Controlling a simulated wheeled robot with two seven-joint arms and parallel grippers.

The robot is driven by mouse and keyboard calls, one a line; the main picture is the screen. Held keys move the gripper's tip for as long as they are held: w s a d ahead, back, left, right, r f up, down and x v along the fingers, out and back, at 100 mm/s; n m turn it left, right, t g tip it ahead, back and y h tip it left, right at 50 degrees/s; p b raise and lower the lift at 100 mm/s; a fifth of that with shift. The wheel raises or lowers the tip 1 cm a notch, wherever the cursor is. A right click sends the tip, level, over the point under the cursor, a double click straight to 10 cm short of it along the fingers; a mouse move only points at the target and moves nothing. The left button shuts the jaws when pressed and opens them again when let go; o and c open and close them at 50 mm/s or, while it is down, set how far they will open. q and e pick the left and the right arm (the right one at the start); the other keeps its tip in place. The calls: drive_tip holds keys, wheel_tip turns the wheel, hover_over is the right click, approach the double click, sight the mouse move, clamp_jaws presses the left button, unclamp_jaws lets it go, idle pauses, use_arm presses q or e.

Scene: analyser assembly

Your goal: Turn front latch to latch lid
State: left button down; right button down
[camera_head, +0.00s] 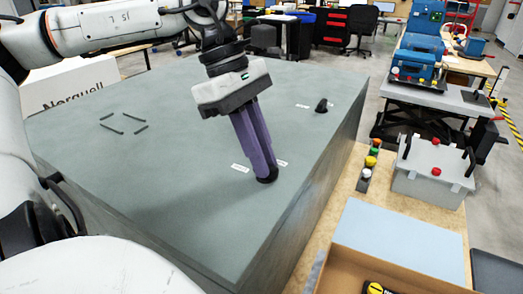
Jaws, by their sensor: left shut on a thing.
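My left gripper (265,176) comes down from the upper left with its purple fingers on a small black latch (268,180) on the grey-green top of the large box (170,190). The fingers are shut on the latch and hide most of it. Small white labels sit on both sides of it. A second black latch (321,105) stands free farther back on the same surface, with labels beside it. I cannot read the labels. My right gripper is not in view.
Black corner marks (124,123) lie on the box top at the left. Right of the box, a wooden table holds a column of coloured buttons (368,161), a grey case (432,170) with a red button, and an open cardboard box (350,268). The box top around the gripper is clear.

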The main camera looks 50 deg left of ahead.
use_arm(q)
drive_tip(key=c, duration=1.8)
unclamp_jaws()
drive_tip(key=v, duration=1)
drive_tip(key=shift+r, duration=0.15)
drive_tip(key=shift+s+a, duration=0.1)
